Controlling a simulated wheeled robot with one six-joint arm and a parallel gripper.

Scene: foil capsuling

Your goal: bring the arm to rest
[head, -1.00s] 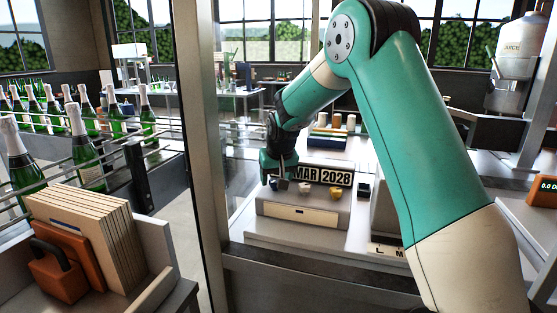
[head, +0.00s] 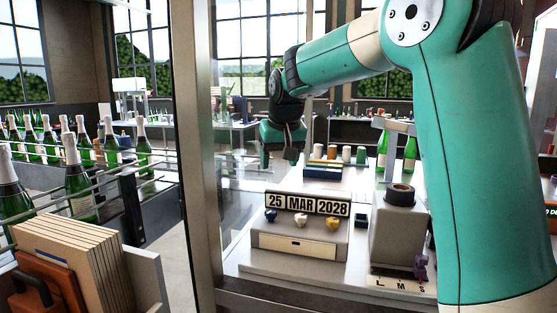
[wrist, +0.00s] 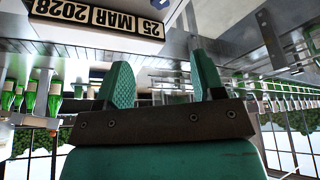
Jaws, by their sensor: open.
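The date sign (head: 308,204), reading 25 MAR and a year, sits on a grey box with a drawer (head: 298,244). The sign also shows upside down in the wrist view (wrist: 100,18), clear of the fingers.
Small coloured pieces (head: 302,219) sit in front of the sign. A grey block machine (head: 398,232) and a purple item (head: 421,267) stand to its right. Foil-topped bottles (head: 78,180) line a railed conveyor at left. A metal post (head: 195,150) stands between.

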